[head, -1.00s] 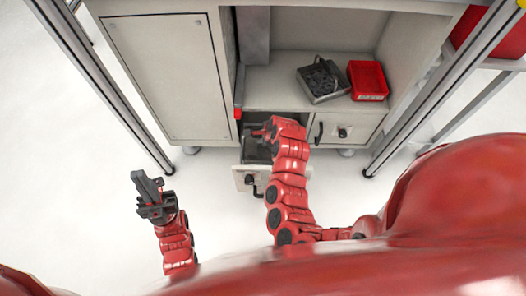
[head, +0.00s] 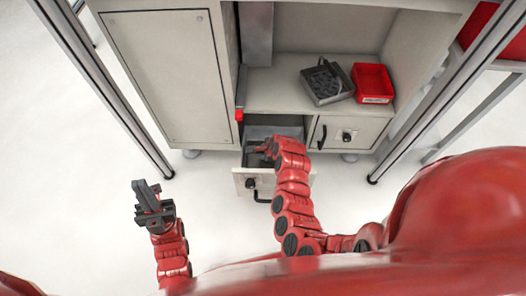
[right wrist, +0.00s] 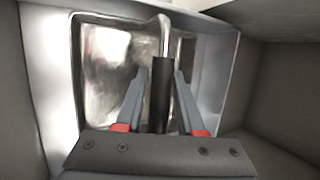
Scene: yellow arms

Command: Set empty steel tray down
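A shiny steel tray (right wrist: 105,60) lies in the open drawer (right wrist: 225,85), and its floor looks bare in the right wrist view. I cannot tell whether the fingertips touch the ridge. In the head view my right gripper (head: 265,148) is down in the drawer (head: 268,125), mostly hidden by my arm. My left gripper (head: 149,200) is held over the floor, away from the cabinet, with nothing visible in it.
A grey tray with dark parts (head: 327,82) and a red bin (head: 372,83) stand side by side on the cabinet shelf (head: 270,88). Metal posts (head: 105,90) flank the cabinet. The floor at left is clear.

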